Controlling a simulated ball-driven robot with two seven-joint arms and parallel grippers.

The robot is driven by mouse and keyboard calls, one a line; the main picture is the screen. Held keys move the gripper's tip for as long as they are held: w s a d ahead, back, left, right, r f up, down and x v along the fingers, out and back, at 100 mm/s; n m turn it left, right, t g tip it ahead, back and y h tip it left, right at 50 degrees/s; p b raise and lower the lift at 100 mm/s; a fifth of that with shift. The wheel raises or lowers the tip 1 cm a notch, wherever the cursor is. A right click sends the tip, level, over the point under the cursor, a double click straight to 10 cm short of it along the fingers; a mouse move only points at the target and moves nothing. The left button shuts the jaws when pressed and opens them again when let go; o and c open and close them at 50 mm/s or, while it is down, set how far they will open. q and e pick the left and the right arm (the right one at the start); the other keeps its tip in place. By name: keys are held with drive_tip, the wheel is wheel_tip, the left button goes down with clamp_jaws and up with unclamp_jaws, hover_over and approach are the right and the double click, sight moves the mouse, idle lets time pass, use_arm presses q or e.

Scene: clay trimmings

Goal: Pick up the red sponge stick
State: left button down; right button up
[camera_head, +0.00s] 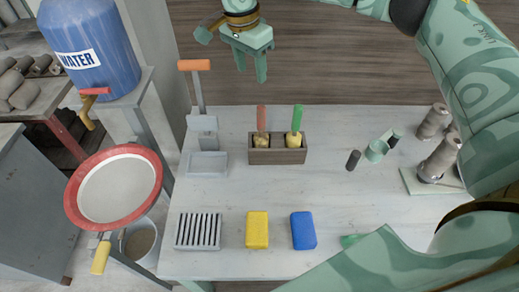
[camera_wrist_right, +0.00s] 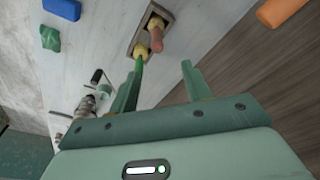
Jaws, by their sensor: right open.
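The red sponge stick (camera_head: 261,118) stands upright in the left slot of a small wooden holder (camera_head: 278,157), with a yellowish sponge at its base. The green sponge stick (camera_head: 297,119) stands in the right slot. My right gripper (camera_head: 251,74) is open and empty, behind and above the holder. In the right wrist view, the red stick (camera_wrist_right: 157,39) is beyond the open fingers (camera_wrist_right: 163,64), apart from them. The green stick (camera_wrist_right: 138,66) shows close beside one finger there; I cannot tell the gap. My left gripper is not in view.
A grey tool with an orange handle (camera_head: 195,65) stands left of the holder. A slotted tray (camera_head: 198,232), yellow sponge (camera_head: 257,230) and blue sponge (camera_head: 303,230) lie in front. Thread-like spools (camera_head: 438,158) stand at right. The tabletop between holder and sponges is clear.

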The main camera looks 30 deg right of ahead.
wheel_tip(320, 180, down, 3)
drive_tip(key=b, duration=0.2)
approach(262, 118)
wheel_tip(262, 118, down, 6)
drive_tip(key=w, duration=0.2)
drive_tip(key=f, duration=0.1)
drive_tip(key=d+f, duration=0.1)
drive_tip(key=f, duration=0.1)
drive_tip(key=d+f, duration=0.1)
drive_tip(key=shift+s+f+b, duration=0.15)
drive_tip(key=shift+f+b, duration=0.25)
drive_tip(key=shift+f, duration=0.25)
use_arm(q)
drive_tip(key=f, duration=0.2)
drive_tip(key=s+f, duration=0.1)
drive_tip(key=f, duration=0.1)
use_arm(e)
clamp_jaws()
